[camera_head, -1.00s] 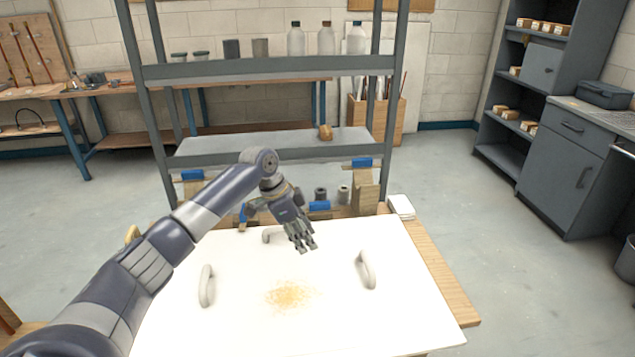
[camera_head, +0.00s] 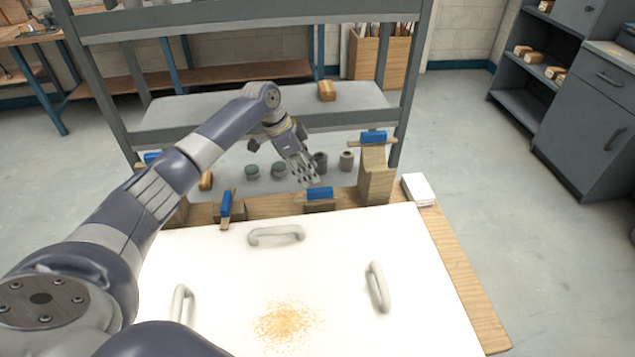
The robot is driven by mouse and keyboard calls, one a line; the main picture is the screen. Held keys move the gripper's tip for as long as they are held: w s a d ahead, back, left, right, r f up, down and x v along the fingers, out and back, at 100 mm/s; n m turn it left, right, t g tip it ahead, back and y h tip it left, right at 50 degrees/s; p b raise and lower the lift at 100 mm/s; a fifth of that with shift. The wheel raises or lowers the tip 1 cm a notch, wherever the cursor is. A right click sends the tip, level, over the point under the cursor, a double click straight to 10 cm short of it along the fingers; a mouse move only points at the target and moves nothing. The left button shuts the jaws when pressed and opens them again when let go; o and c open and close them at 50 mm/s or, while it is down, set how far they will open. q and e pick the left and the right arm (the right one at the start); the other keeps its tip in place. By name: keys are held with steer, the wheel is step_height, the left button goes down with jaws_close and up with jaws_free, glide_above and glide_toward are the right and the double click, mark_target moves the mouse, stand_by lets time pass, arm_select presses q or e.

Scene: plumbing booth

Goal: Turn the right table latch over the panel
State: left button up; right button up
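The white panel (camera_head: 345,250) lies flat on the wooden table. Two blue-topped latches on low wooden blocks stand along its far edge. The right table latch (camera_head: 319,194) lies crosswise, parallel to that edge, and appears clear of the panel. The left latch (camera_head: 226,206) is turned lengthwise, its near end reaching the panel's edge. My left gripper (camera_head: 308,182) points down just behind and above the right latch in the picture; contact cannot be judged. Its fingers look close together, but their opening is unclear. My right gripper is not in view.
A taller wooden post with a blue latch (camera_head: 373,138) stands at the right, another (camera_head: 151,158) behind my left arm. A grey shelf rack (camera_head: 200,108) stands behind the table. The panel has handles (camera_head: 276,235) and sawdust (camera_head: 285,322). A white block (camera_head: 418,189) sits at the far-right corner.

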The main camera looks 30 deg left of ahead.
mark_target(319, 190)
arm_select(q)
steer(key=x, duration=0.6)
steer(key=shift+w+f+p, duration=0.15)
steer(key=shift+f+p, duration=0.1)
steer(key=shift+p, duration=0.1)
steer(key=shift+w+d+f, duration=0.15)
steer(key=shift+d+f, duration=0.1)
steer(key=shift+f, duration=0.5)
jaws_close()
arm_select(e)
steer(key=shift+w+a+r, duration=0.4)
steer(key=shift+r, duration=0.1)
